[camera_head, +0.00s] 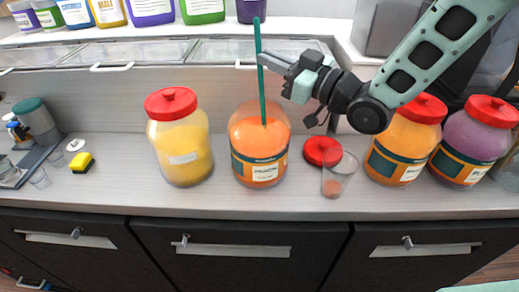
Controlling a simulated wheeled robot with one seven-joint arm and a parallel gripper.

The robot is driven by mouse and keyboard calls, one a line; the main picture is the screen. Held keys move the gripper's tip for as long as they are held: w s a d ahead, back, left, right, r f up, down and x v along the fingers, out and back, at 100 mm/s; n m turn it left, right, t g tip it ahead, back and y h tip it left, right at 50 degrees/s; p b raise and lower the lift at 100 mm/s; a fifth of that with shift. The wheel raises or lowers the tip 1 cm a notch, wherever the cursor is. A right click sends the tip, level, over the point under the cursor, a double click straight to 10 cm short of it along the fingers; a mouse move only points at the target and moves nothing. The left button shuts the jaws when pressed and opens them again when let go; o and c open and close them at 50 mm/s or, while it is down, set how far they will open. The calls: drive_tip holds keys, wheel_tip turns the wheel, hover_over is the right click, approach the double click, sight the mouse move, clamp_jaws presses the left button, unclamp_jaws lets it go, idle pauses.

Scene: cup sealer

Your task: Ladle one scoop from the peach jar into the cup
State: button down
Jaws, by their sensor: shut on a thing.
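The peach jar (262,165) is an open, orange-filled jar with a dark label on the counter. A long green ladle (258,50) stands nearly upright in it, its lower end hidden in the orange contents. My gripper (268,62) is above the jar, shut on the ladle's handle. The clear cup (338,178) stands on the counter to the right of the jar, with some orange-pink colour near its base. A red lid (322,151) lies on the counter behind the cup.
A yellow jar (181,143) with a red lid stands left. An orange jar (403,143) and a purple jar (470,145) with red lids stand right. Several tubs line the shelf above.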

drive_tip(key=shift+r, duration=0.1)
wheel_tip(320, 180, up, 14)
drive_tip(key=p, duration=0.8)
drive_tip(key=shift+r+p, duration=0.25)
drive_tip(key=shift+p, duration=0.1)
idle(0.8)
idle(1.3)
